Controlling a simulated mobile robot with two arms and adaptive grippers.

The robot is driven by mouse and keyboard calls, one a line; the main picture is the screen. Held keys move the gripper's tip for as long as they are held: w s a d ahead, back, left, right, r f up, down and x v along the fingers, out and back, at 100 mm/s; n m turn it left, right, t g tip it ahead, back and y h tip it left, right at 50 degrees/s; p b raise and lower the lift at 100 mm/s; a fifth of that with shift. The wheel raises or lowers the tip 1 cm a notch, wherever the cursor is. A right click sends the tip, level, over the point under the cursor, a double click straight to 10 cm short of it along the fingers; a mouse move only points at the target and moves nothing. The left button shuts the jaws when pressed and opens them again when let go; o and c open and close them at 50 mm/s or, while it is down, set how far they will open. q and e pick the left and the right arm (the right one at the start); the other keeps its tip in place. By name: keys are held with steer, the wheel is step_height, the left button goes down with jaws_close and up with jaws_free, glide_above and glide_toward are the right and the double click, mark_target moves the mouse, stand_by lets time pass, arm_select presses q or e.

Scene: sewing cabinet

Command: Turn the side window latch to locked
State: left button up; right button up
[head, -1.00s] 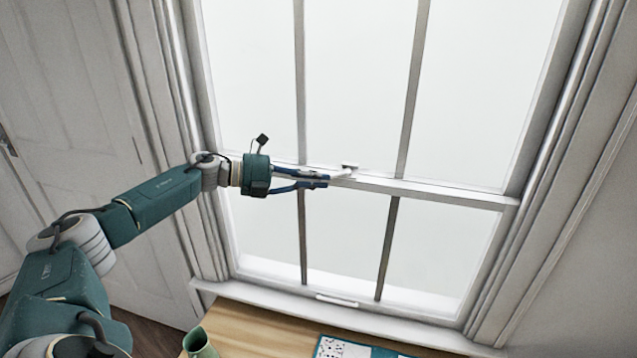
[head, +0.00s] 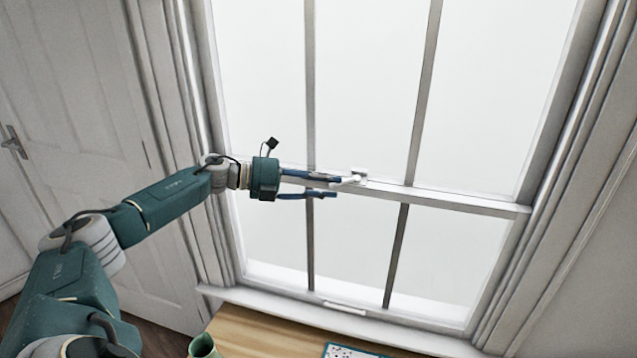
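The white window latch (head: 359,174) sits on the meeting rail of the window, near its middle. Its small lever points left, toward my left gripper. My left gripper (head: 338,187) comes in from the left along the rail with its two dark blue fingers apart. The upper fingertip is at the lever's end, and the lower finger is below it, in front of the lower pane. I cannot tell whether the upper finger touches the lever. Nothing shows held between the fingers. My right gripper is out of view.
The window's meeting rail (head: 460,200) runs across behind the gripper. Below the sill is a wooden tabletop (head: 260,335) with a green cup (head: 202,346) and a patterned cloth (head: 345,351). A white door (head: 75,130) stands at the left.

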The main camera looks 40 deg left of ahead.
arm_select(q)
steer(key=v, duration=1.2)
stand_by(0.3)
